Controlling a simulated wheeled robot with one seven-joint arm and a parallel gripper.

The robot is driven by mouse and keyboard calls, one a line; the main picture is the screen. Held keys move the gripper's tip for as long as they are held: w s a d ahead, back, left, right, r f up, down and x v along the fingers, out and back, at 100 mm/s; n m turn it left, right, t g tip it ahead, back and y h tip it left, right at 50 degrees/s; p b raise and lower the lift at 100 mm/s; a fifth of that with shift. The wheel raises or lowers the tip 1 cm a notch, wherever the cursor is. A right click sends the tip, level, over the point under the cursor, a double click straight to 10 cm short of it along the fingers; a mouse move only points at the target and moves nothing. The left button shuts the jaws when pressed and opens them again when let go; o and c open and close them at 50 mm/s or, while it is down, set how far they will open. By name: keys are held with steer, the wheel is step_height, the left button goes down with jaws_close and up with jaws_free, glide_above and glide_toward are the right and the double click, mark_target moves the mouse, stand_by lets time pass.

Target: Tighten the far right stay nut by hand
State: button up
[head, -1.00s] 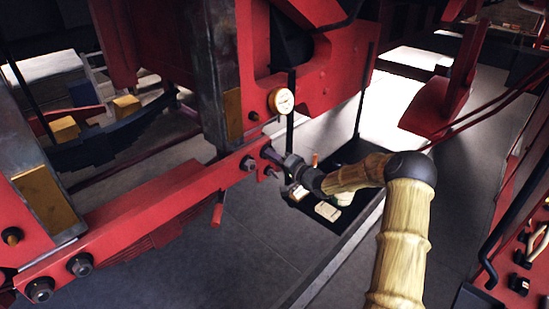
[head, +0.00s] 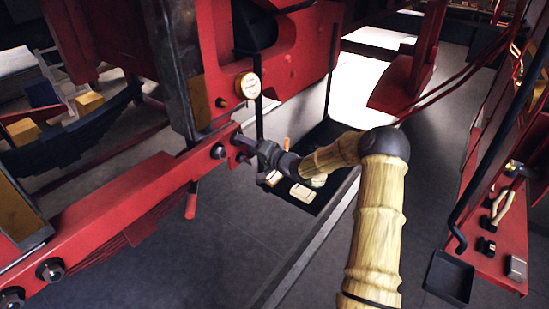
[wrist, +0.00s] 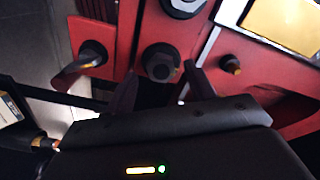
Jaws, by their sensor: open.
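The red stay bar (head: 120,207) runs from the lower left to the middle in the head view, with dark hex nuts along it. One nut (head: 218,152) shows just left of my gripper (head: 250,150), which is at the bar's right end. In the wrist view a dark hex nut (wrist: 160,63) on a red plate sits between the open fingers of my gripper (wrist: 158,86). I cannot tell whether the fingers touch it. The head view hides the nut at my gripper.
A round gauge (head: 249,86) stands just above my gripper. A red-handled lever (head: 191,200) hangs below the bar. A black tray (head: 325,195) with small items lies behind my arm. A red bench (head: 508,270) with tools stands at the right. Another nut (wrist: 184,5) shows in the wrist view.

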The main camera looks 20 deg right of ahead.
steer(key=b+v, duration=0.4)
steer(key=v, duration=1.2)
steer(key=shift+b, duration=0.35)
steer(key=s+a+f+n+g+h, duration=0.25)
steer(key=a+f+g+h, duration=0.2)
steer(key=h, duration=0.25)
steer(key=s+a+n+g+h, duration=0.1)
steer(key=s+a+g, duration=0.2)
steer(key=s, duration=0.8)
steer(key=s+a+n+g+h, duration=0.1)
steer(key=s+a+g+h, duration=0.1)
steer(key=s, duration=1)
steer(key=shift+a+f+g+h, duration=0.15)
steer(key=shift+a+g+h, duration=0.25)
steer(key=shift+g, duration=0.85)
steer(key=shift+s+n, duration=0.15)
steer(key=shift+n, duration=0.1)
